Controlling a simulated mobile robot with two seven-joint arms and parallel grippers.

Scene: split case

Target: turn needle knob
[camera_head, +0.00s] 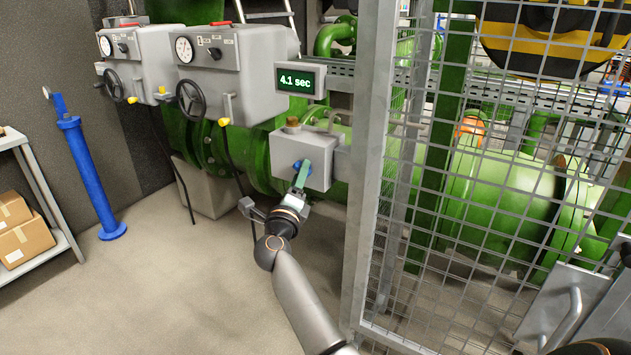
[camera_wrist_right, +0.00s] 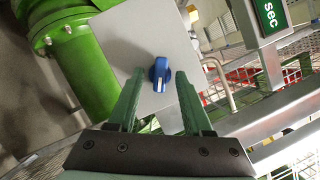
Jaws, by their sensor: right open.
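The needle knob (camera_wrist_right: 160,72) is small and blue with a white mark, on the front of a light grey box (camera_wrist_right: 135,45). In the wrist view it shows between the two green fingertips of my right gripper (camera_wrist_right: 159,78), which is open. I cannot tell whether the fingers touch the knob. In the head view the right gripper (camera_head: 303,172) reaches up to the front of the grey box (camera_head: 318,150), and only a bit of the blue knob (camera_head: 296,165) shows beside it. My left gripper is not in view.
A display (camera_head: 301,80) reading 4.1 sec is above the box. Grey control units with a gauge (camera_head: 185,49) and a black handwheel (camera_head: 191,99) stand to the left. A wire mesh fence (camera_head: 500,180) bounds the right side. Green pipes lie behind.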

